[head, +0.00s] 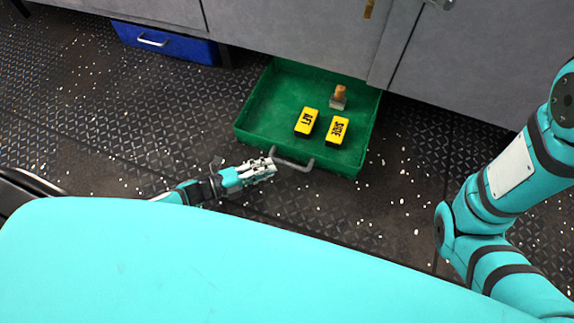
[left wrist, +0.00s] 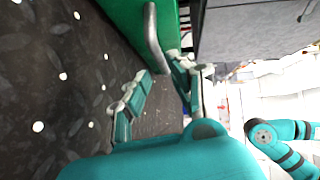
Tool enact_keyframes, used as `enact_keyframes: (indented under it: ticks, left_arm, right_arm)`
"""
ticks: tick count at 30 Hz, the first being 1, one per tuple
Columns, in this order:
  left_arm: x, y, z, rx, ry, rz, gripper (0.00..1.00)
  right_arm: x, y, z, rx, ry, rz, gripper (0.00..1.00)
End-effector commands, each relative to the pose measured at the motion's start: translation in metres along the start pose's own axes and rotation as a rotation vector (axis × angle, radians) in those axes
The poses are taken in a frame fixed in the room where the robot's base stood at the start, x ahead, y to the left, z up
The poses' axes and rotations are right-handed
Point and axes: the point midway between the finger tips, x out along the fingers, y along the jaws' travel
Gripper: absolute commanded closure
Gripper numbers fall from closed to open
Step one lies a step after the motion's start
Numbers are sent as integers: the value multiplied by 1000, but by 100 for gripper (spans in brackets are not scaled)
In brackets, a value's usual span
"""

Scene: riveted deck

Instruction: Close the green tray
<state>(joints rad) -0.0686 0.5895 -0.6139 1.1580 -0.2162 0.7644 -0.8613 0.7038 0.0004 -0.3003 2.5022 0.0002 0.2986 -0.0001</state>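The green tray (head: 262,104) is pulled out from under the grey cabinet, low over the floor. Its grey bar handle (head: 293,165) is on the near side. In the left wrist view the handle (left wrist: 152,38) runs along the green tray front (left wrist: 126,14). My left gripper (head: 268,168) is at the left end of the handle. In the left wrist view its two fingers (left wrist: 160,88) are spread apart, with the handle just beyond or between the tips; contact cannot be told. My right arm shows at the right, but its gripper is out of view.
Two yellow blocks (head: 306,122) (head: 338,130) marked AFT and SIDE and a small brown-topped stamp (head: 340,95) are in the tray. A blue tray (head: 165,42) sits under the cabinet (head: 300,35) at the left. The speckled deck (head: 400,190) around the green tray is clear.

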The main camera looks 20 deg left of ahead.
Motion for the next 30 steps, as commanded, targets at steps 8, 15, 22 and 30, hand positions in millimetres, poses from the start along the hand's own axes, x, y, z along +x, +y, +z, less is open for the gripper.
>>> enact_keyframes:
  ticks: [8, 15, 22, 30]
  left_arm:
    - [52, 2, 0, 0, 1, -3, 77]
    - [68, 0, 0, 0, 0, -1, 77]
    - [68, -1, 0, -1, 0, -1, 77]
    - [68, 0, 0, -1, 0, 0, 100]
  right_arm:
    - [-24, -5, -8, 0, -2, 1, 60]
    - [-29, -6, -9, 0, -2, 0, 60]
    - [-28, -6, -9, 0, -2, 0, 60]
    - [-28, -6, -9, 0, -2, 0, 60]
